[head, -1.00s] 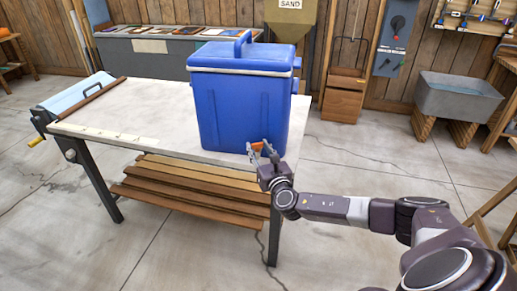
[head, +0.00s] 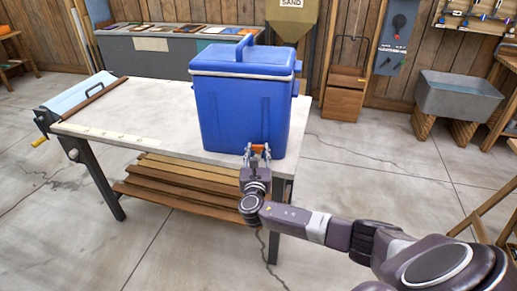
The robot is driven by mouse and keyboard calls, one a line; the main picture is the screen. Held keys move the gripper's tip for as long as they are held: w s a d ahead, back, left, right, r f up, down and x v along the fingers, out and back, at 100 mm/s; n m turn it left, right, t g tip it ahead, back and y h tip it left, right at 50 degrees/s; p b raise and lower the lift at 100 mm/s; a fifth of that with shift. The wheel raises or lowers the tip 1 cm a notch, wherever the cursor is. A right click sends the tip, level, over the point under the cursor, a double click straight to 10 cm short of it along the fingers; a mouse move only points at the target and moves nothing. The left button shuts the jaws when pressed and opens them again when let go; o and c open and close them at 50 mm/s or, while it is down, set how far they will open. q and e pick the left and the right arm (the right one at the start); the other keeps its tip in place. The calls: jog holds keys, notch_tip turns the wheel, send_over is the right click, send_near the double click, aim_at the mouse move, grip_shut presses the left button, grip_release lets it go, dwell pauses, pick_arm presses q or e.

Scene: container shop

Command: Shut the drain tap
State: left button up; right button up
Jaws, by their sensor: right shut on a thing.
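A blue cooler box (head: 240,105) with a closed white-rimmed lid stands at the right end of the worktable (head: 135,110). An orange piece, apparently the drain tap (head: 257,148), shows low on its front face. My right gripper (head: 257,152) is at that spot with its fingers on either side of the orange piece, shut on it. The fingers hide part of the tap, so I cannot tell whether it is open or shut. My left gripper is not in view.
Wooden planks (head: 185,190) lie on a shelf under the table. A grey bench (head: 165,58) and a sand hopper (head: 292,20) stand behind. A grey sink (head: 457,97) is at the right. The floor right of the table is largely clear.

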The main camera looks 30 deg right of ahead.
jog(key=shift+w+a+m+g+h, duration=0.1)
jog(key=shift+a+m+g+h, duration=0.05)
jog(key=shift+m+g+h, duration=0.85)
jog(key=o, duration=0.9)
jog(key=v, duration=1.2)
jog(key=shift+f, duration=0.1)
jog(key=shift+f, duration=0.1)
